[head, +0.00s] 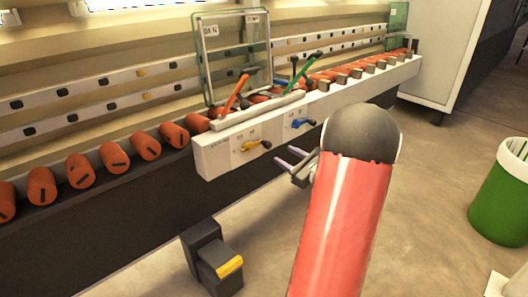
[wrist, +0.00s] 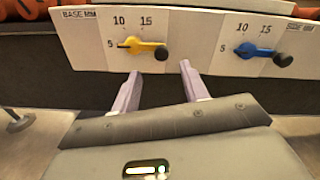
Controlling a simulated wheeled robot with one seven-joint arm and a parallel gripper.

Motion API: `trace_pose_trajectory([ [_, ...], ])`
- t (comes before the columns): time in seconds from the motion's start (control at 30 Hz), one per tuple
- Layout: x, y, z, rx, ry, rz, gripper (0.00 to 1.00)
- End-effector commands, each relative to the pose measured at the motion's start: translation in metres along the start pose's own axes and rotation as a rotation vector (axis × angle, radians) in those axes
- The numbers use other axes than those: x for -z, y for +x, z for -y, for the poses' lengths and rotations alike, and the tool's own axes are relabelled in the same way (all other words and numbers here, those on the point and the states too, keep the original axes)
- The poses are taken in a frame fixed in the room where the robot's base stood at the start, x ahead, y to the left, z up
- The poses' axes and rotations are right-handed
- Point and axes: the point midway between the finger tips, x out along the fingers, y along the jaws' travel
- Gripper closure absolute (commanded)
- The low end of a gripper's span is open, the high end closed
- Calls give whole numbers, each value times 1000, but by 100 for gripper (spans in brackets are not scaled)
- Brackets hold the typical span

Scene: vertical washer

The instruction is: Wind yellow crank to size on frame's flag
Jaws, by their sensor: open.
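The yellow crank (head: 257,146) is on the white front panel of the machine. In the wrist view the yellow crank (wrist: 143,45) has its narrow tip towards the 5 and its black knob at right; 10 and 15 are marked above. A framed glass pane (head: 236,62) stands upright above the panel. A small white flag (head: 210,31) at its upper left bears dark marks too small to read surely. My gripper (head: 291,160) is open and empty in front of the panel. In the wrist view my gripper (wrist: 161,69) has its fingertips just below the yellow crank, apparently not touching it.
A blue crank (head: 300,123) with its own 5, 10, 15 scale is right of the yellow one. Orange and green levers (head: 235,95) rise above the panel. Orange rollers (head: 113,157) line the machine. A grey pedal box (head: 213,258) stands below. A green bin (head: 502,197) is at right.

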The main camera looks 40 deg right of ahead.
Motion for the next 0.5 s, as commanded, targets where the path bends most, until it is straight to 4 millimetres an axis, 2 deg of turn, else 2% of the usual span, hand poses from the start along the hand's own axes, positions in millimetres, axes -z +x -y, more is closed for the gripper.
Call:
trace_pose_trajectory([
  [0.13,1,14,2,8,5,4,55],
  [0.5,0,68,2,5,2,3,55],
])
